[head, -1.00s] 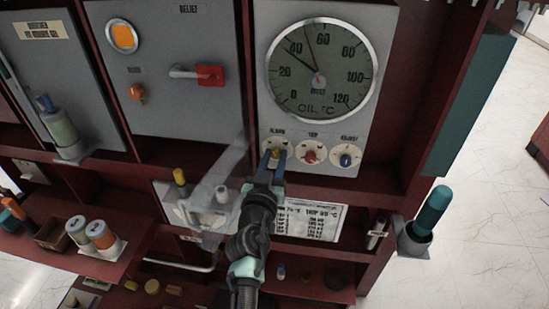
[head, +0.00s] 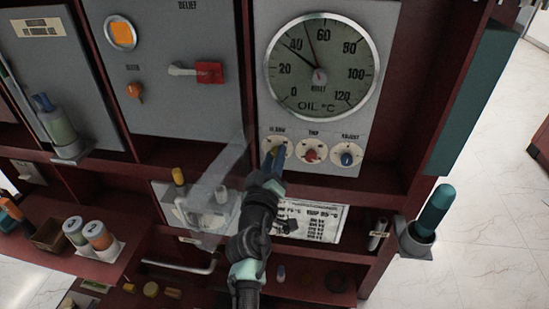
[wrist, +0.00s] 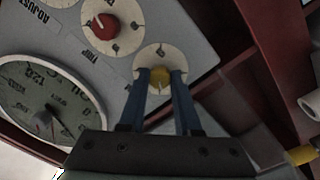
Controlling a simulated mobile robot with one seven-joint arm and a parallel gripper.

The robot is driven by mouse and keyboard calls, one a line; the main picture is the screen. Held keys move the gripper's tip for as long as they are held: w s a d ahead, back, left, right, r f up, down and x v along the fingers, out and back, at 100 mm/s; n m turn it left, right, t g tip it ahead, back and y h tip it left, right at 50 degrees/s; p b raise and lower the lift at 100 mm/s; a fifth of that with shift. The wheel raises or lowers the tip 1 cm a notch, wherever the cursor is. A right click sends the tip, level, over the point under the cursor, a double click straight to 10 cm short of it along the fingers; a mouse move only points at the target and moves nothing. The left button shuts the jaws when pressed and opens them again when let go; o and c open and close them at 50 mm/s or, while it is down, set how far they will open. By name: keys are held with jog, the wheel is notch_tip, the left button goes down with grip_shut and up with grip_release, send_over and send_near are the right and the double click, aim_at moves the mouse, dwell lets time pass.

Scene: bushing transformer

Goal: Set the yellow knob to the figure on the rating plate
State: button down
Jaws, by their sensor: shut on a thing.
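The yellow knob (wrist: 160,77) sits on a round cream dial (wrist: 163,55) in the wrist view, the leftmost of three knobs under the gauge in the head view. My gripper (wrist: 160,76) has its two blue fingers on either side of the knob, closed on it. In the head view my gripper (head: 276,155) covers the knob and part of its dial (head: 281,143). The rating plate (head: 312,220) is a white printed sheet below the panel, partly hidden by my arm. Its small figures are too blurred to read surely.
The oil gauge (head: 320,70) has two needles, one near 40 and one near 50. A red knob (head: 311,155) and a blue knob (head: 346,156) sit right of the yellow one. A teal-handled tool (head: 435,210) stands at the right. A clear panel (head: 222,180) is left of my arm.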

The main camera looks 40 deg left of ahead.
jog(key=shift+n, duration=0.7)
jog(key=c, duration=0.6)
grip_release()
jog(key=p+v, duration=0.1)
jog(key=v, duration=1.2)
jog(key=shift+p, duration=0.4)
